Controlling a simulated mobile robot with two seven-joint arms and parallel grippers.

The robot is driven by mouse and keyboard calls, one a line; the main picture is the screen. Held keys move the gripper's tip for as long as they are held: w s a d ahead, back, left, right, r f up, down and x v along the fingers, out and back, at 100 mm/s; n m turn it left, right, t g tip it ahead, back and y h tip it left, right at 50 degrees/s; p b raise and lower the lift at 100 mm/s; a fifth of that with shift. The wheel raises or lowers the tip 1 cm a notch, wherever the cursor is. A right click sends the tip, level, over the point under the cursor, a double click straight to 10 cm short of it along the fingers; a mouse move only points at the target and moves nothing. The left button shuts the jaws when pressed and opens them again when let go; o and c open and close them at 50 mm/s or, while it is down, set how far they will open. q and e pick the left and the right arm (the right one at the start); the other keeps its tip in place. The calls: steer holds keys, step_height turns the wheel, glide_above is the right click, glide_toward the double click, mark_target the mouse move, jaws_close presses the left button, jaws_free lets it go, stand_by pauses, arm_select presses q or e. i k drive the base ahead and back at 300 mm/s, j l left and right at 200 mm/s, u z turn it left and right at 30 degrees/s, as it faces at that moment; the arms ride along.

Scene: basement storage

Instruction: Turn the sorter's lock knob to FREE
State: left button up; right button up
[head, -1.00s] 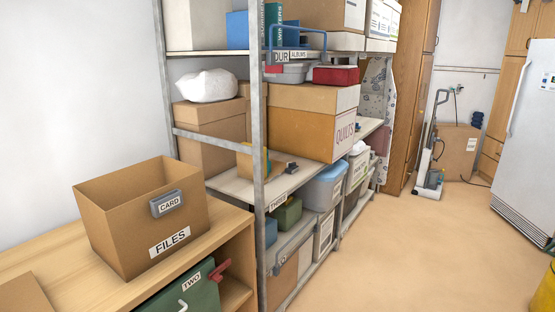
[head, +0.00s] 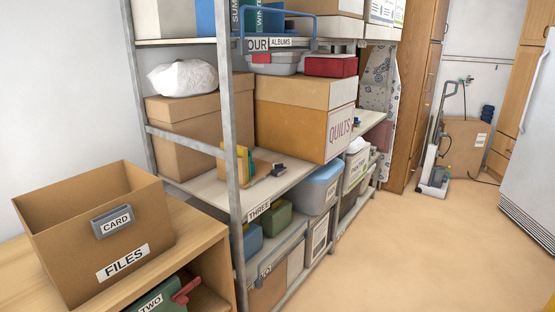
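I cannot make out a sorter or a lock knob marked FREE anywhere in the head view. On the shelf labelled THREE (head: 258,211), a small brown block with a green and yellow upright piece (head: 244,165) stands behind the metal post, which hides part of it. A small dark item (head: 278,169) lies just right of it, too small to identify.
An open cardboard FILES box (head: 120,262) with a CARD tag stands on the wooden unit (head: 205,236) at the front left. A QUILTS box (head: 300,105) sits on the metal rack. A vacuum cleaner (head: 437,160) stands farther back. The floor (head: 410,250) right of the rack is clear.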

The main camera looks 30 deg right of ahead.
mark_target(278, 166)
steer(key=i+l, duration=0.15)
steer(key=l, duration=0.3)
steer(key=i+l, duration=0.15)
steer(key=l, duration=0.25)
steer(key=i+l+u, duration=0.1)
steer(key=l, duration=0.35)
steer(key=i+l, duration=0.2)
steer(key=l, duration=0.25)
steer(key=i+l, duration=0.1)
steer(key=l, duration=0.3)
steer(key=i+l+u, duration=0.1)
steer(key=l, duration=0.35)
steer(key=i+l, duration=0.15)
steer(key=l, duration=0.3)
